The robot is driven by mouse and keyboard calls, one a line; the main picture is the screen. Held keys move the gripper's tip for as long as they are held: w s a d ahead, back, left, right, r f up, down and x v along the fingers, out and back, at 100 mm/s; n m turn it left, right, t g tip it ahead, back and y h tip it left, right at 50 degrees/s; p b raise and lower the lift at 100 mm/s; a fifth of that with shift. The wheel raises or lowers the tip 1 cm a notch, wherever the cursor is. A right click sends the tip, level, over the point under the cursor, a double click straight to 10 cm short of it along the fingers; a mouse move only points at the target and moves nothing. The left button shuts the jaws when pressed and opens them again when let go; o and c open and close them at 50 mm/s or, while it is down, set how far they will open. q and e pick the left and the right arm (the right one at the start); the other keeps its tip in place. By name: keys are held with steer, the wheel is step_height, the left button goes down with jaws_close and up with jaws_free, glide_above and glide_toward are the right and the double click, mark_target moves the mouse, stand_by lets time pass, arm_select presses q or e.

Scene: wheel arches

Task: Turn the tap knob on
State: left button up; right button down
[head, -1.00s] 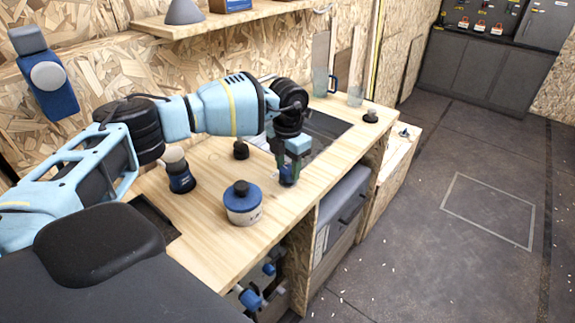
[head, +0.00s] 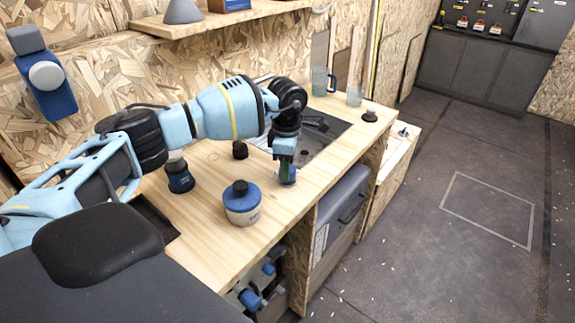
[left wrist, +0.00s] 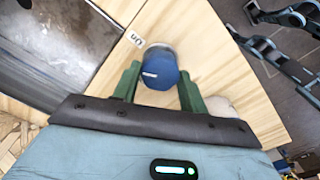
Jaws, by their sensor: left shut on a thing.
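The blue tap knob (left wrist: 161,68) stands on the wooden worktop, with a white mark on its face and a small lettered label (left wrist: 134,38) beside it. In the left wrist view, my left gripper (left wrist: 159,84) has its green fingers on either side of the knob, shut on it. In the head view, the left gripper (head: 287,177) points down at the worktop, and its fingers mostly hide the knob. The sink (head: 318,135) lies just behind the gripper. My right gripper does not show.
A clear pitcher (head: 319,82) and glass stand at the back. The floor to the right is mostly open.

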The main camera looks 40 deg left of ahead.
arm_select(q)
steer(key=m, duration=0.3)
steer(key=shift+m+b, duration=0.45)
steer(key=shift+m, duration=0.95)
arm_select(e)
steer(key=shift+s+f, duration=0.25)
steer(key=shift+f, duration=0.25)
arm_select(q)
steer(key=o, duration=1)
steer(key=shift+c, duration=0.2)
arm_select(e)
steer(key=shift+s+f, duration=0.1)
arm_select(q)
steer(key=shift+r, duration=0.1)
step_height(320, 180, up, 7)
steer(key=shift+f, duration=0.15)
steer(key=shift+r, duration=0.5)
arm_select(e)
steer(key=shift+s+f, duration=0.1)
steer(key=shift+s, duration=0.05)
